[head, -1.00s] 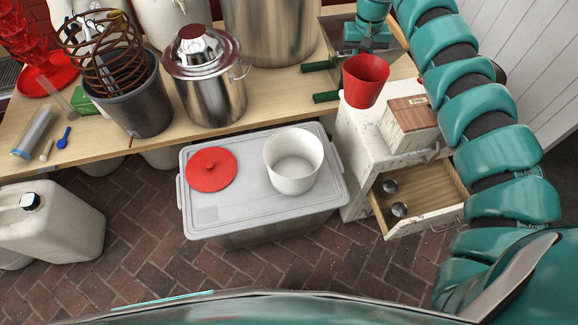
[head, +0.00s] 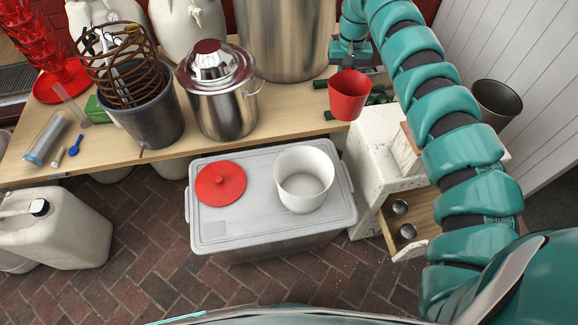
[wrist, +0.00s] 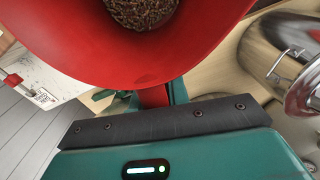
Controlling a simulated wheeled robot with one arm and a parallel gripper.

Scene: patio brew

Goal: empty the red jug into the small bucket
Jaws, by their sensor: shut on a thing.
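The red jug (head: 348,97) hangs upright or nearly so from my gripper (head: 351,66), which is shut on it. In the wrist view the red jug (wrist: 90,45) fills the top, and brown grainy stuff (wrist: 142,12) shows inside it. My gripper (wrist: 155,97) grips its near side there. The small bucket (head: 304,195) is white, open and looks empty. It stands on the lid of the grey tote (head: 240,230), below and to the left of the jug. The jug is apart from it.
A red lid (head: 220,184) lies left of the bucket on the tote. The wooden table (head: 155,150) behind carries a steel pot (head: 220,108) and a grey bucket with a copper coil (head: 150,120). A white cabinet with an open drawer (head: 410,210) stands right. Brick floor lies in front.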

